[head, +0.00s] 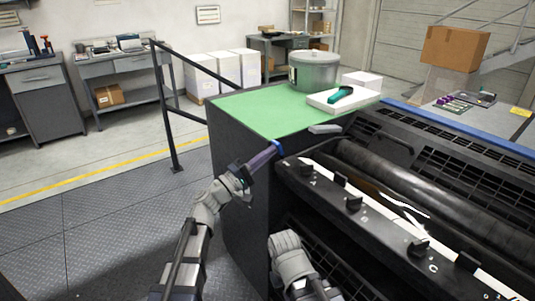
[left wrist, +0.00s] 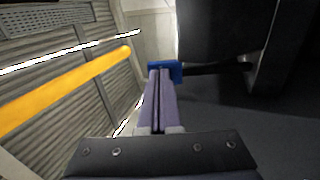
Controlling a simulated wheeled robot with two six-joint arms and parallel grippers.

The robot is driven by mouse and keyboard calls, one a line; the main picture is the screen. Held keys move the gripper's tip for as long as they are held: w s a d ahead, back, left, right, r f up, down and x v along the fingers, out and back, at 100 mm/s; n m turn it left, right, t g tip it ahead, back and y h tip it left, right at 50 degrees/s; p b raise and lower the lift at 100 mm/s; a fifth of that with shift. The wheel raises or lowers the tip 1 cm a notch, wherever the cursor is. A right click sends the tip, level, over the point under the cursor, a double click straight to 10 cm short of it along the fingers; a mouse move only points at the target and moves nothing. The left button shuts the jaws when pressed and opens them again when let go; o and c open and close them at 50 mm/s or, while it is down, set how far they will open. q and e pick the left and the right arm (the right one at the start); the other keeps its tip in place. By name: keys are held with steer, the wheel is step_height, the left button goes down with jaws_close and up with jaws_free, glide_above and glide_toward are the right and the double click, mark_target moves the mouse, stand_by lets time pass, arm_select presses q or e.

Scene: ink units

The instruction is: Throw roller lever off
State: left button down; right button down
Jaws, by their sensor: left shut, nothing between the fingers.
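The roller lever shows a blue end (head: 278,147) at the near left corner of the press, beside the green-topped cabinet. In the left wrist view the blue end (left wrist: 165,70) sits on a dark rod (left wrist: 215,68) that runs right toward a dark panel. My left gripper (head: 271,152) has its purple fingers closed together with nothing between them. The fingertips (left wrist: 158,78) are right at the blue end and overlap it in the picture; I cannot tell if they touch. In the head view most of the rod is hidden. My right gripper is out of view; only part of that arm shows.
The press rollers (head: 400,180) and a dark bar with clamps (head: 353,204) lie to the right. The green top (head: 255,112) carries a grey pot (head: 314,72) and a white block with a teal tool (head: 341,95). A black railing (head: 168,110) stands at left.

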mark_target(276, 143)
arm_select(q)
steer(key=r+p, duration=0.1)
steer(key=p, duration=0.1)
steer(key=w+d+r+g+y+p, duration=0.1)
steer(key=p, duration=0.2)
steer(key=d+r+y+p, duration=0.1)
steer(key=p, duration=0.1)
steer(key=shift+w+d+p, duration=0.1)
steer(key=shift+w+p, duration=0.2)
steer(key=shift+p, duration=0.05)
steer(key=w+d+g+y+p, duration=0.1)
steer(key=p, duration=0.2)
steer(key=w+d+g+y+p, duration=0.1)
steer(key=p, duration=0.2)
steer(key=w+d+g+y+p, duration=0.1)
steer(key=d+p, duration=0.1)
steer(key=p, duration=0.1)
steer(key=shift+r+y, duration=0.3)
steer(key=shift+y, duration=0.1)
steer(key=shift+w+d+f, duration=0.1)
steer(key=shift+d+f, duration=0.05)
steer(key=shift+f, duration=0.05)
steer(key=shift+w+d+f, duration=0.25)
steer(key=shift+w+d, duration=0.05)
steer(key=shift+d, duration=0.15)
steer(key=shift+w+d, duration=0.1)
steer(key=shift+d, duration=0.05)
